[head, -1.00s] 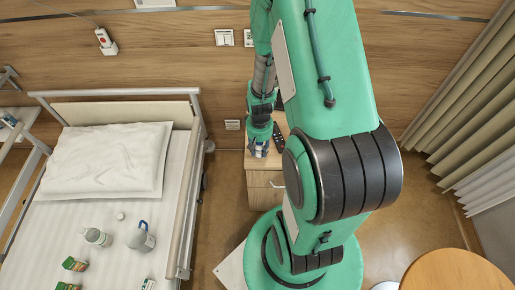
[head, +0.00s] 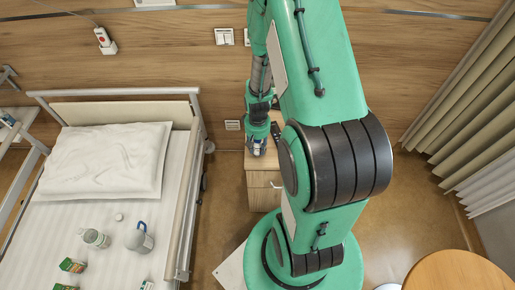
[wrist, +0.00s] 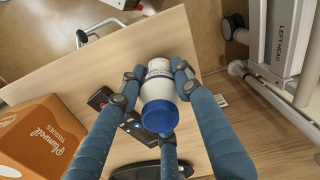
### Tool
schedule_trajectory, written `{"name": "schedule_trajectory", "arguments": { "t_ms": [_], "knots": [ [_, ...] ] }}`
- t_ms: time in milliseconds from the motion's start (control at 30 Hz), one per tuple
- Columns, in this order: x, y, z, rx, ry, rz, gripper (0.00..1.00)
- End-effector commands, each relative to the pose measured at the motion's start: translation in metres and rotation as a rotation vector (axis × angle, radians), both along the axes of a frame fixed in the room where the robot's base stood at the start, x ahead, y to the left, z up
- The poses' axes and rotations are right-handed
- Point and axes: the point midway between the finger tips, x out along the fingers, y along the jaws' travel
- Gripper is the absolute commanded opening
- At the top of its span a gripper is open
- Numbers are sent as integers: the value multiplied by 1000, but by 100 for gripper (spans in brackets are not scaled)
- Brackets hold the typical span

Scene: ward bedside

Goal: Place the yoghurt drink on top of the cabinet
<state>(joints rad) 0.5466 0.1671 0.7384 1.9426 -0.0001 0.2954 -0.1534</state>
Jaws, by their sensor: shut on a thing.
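The yoghurt drink (wrist: 158,88) is a small white bottle with a blue cap and a printed label. In the wrist view my gripper (wrist: 155,75) has its blue fingers closed around it. The cabinet's pale wooden top (wrist: 128,55) lies beneath the bottle; I cannot tell whether the bottle's base touches it. In the head view the bottle (head: 258,151) shows just under my gripper (head: 257,147), over the front left of the wooden cabinet (head: 262,178). My arm hides much of the cabinet there.
On the cabinet top, an orange tissue box (wrist: 42,132) stands at left in the wrist view, and a dark remote (wrist: 135,128) lies beside the bottle. A black object (wrist: 150,171) is at the lower edge. The bed (head: 110,215) with bottles and cartons stands left of the cabinet.

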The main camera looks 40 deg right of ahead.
Motion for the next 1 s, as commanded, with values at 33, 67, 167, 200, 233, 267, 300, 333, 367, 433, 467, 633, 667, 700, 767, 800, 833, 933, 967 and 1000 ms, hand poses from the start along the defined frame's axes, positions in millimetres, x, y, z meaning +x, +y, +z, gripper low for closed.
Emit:
{"name": "schedule_trajectory", "arguments": {
  "t_ms": [33, 67, 167, 200, 233, 267, 300, 333, 367, 433, 467, 633, 667, 700, 767, 800, 833, 933, 967, 1000],
  "knots": [
    [0, 0, -4, 0, 0, 0, 5],
    [0, 0, -5, 0, -1, 0, 5],
    [1, 0, -5, 0, -1, 0, 5],
    [1, 0, -5, -1, -2, 0, 5],
    [1, 0, -5, -1, -2, 0, 5],
    [1, 0, -5, -1, -2, 0, 5],
    [1, 0, -5, -1, -2, 0, 5],
    [1, 0, -5, -1, -2, 0, 5],
    [1, 0, -5, 0, -1, 0, 5],
    [0, 0, -6, 0, -1, 0, 5],
    [0, 0, -7, 0, -1, 0, 5],
    [0, 0, -7, 0, -1, 0, 52],
    [0, 0, -7, 0, -1, 0, 52],
    [0, 0, -7, 0, -1, 0, 52],
    [0, 0, -7, 0, -1, 0, 52],
    [0, 0, -7, 0, -1, 0, 52],
    [0, 0, -7, 0, -1, 0, 52],
    [1, 0, -6, 0, -1, 0, 52],
    [1, 0, -6, 0, -1, 0, 52],
    [1, 0, -5, -1, -2, 0, 52]
  ]
}}
